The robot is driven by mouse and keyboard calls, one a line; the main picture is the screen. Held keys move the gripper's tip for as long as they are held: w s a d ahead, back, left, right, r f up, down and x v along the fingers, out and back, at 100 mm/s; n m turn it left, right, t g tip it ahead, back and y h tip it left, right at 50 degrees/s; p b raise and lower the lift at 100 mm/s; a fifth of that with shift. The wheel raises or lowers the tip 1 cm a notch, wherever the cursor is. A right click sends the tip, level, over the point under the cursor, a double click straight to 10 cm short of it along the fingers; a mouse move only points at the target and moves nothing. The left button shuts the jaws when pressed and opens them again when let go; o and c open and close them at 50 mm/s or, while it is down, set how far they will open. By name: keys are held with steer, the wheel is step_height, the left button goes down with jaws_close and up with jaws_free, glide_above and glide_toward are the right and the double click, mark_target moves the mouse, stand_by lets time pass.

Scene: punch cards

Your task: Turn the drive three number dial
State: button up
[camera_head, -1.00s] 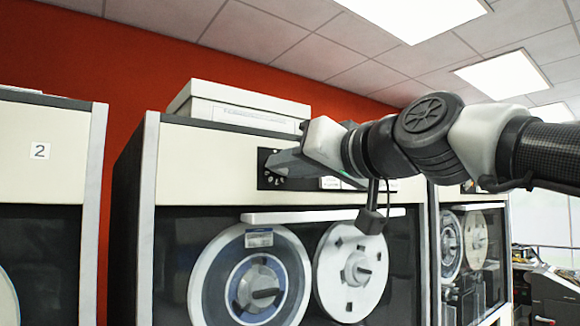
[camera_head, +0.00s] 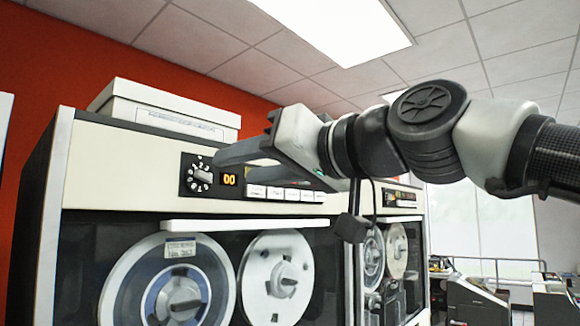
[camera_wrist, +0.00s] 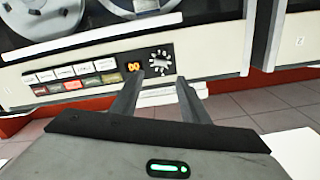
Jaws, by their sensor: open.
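The number dial (camera_head: 197,175) is a round knob with white numerals around it on a black panel, on the cream upper front of a tape drive cabinet (camera_head: 120,165). An orange display (camera_head: 230,179) beside it reads 00. In the wrist view the dial (camera_wrist: 161,62) appears upside down, just beyond the fingertips. My gripper (camera_head: 222,157) is open and empty, its fingers pointing toward the panel from the right. In the wrist view the fingertips (camera_wrist: 157,78) are spread, below the dial in the picture. I cannot tell the exact gap to the knob. No drive number shows on this cabinet.
A row of push buttons (camera_head: 285,193) lies right of the display. Two tape reels sit behind the glass below, under a white bar (camera_head: 245,225). A white box (camera_head: 160,110) rests on top. Another drive (camera_head: 395,205) stands to the right.

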steer(key=b+v, duration=0.1)
steer(key=v, duration=0.8)
steer(key=d+f+m+g+h+p, duration=0.1)
steer(key=d+f+m+h+p, duration=0.2)
steer(key=f, duration=0.9)
steer(key=d+f+g+h, duration=0.15)
steer(key=f+h, duration=0.45)
steer(key=f, duration=0.7)
steer(key=s+d+f+m+g+h+p, duration=0.1)
steer(key=s+d+f+g+h, duration=0.1)
steer(key=f, duration=0.6)
steer(key=s+d+f+m+g+h+p, duration=0.1)
steer(key=s+d+f+m+h, duration=0.1)
steer(key=s+d+f, duration=0.2)
steer(key=d+f, duration=0.3)
steer(key=f, duration=0.2)
steer(key=shift+s+d+f+g+h, duration=0.2)
steer(key=shift+f+g+h, duration=0.1)
steer(key=shift+g, duration=0.05)
steer(key=shift+c, duration=1.2)
